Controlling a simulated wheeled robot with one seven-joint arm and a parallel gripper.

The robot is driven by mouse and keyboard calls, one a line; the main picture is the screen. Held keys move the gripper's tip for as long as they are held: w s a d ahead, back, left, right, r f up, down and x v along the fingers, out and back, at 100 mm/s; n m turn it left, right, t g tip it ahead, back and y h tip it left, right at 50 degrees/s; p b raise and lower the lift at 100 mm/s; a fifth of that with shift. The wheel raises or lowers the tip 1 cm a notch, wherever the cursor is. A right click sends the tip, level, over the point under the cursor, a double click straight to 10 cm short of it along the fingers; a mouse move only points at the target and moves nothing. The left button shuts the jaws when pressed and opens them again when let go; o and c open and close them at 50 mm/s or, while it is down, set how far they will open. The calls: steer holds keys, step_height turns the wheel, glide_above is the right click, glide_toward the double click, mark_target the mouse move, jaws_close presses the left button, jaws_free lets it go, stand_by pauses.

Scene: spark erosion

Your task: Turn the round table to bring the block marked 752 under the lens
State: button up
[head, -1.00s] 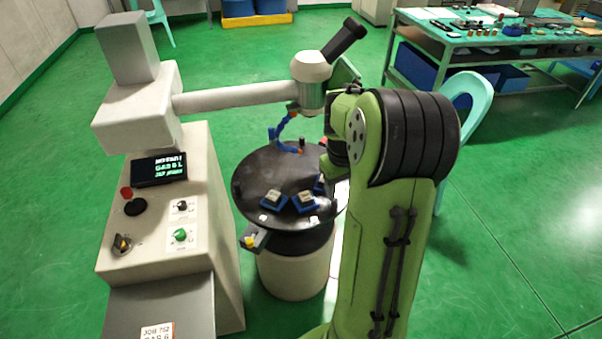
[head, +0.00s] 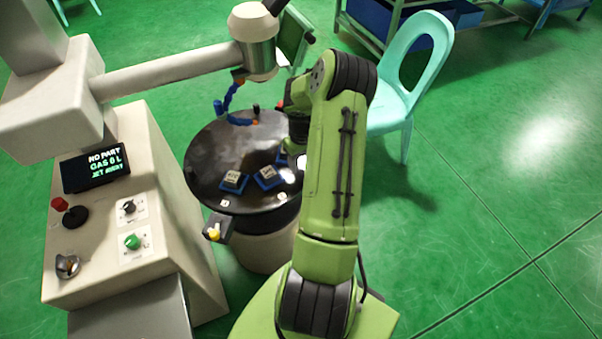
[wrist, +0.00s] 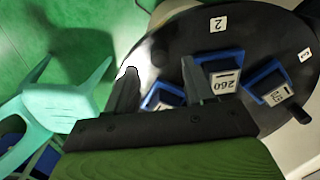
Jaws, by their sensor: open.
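The round table (head: 215,150) is a dark disc on a pale drum. Blocks in blue holders sit on its near side: one at left (head: 234,179), one beside it (head: 267,176), and a third partly behind my arm. In the wrist view one block reads 260 (wrist: 224,84); another (wrist: 278,95) has a label too unclear to read surely, and the third (wrist: 165,98) is partly hidden by my gripper. The lens head (head: 254,45) hangs over the table's far side. My gripper (wrist: 158,70) is open over the table's edge region, its fingers near the blocks; contact is unclear.
The control console (head: 130,210) with a screen (head: 95,168) reading NO PART stands left. A small bracket with a yellow knob (head: 213,233) juts from the table's near side. A turquoise chair (head: 405,80) stands behind my arm. Floor at right is clear.

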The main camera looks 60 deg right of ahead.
mark_target(302, 171)
step_height(302, 171, down, 6)
steer(key=shift+r+b, duration=0.25)
steer(key=shift+b, duration=0.15)
steer(key=shift+c, duration=0.2)
jaws_close()
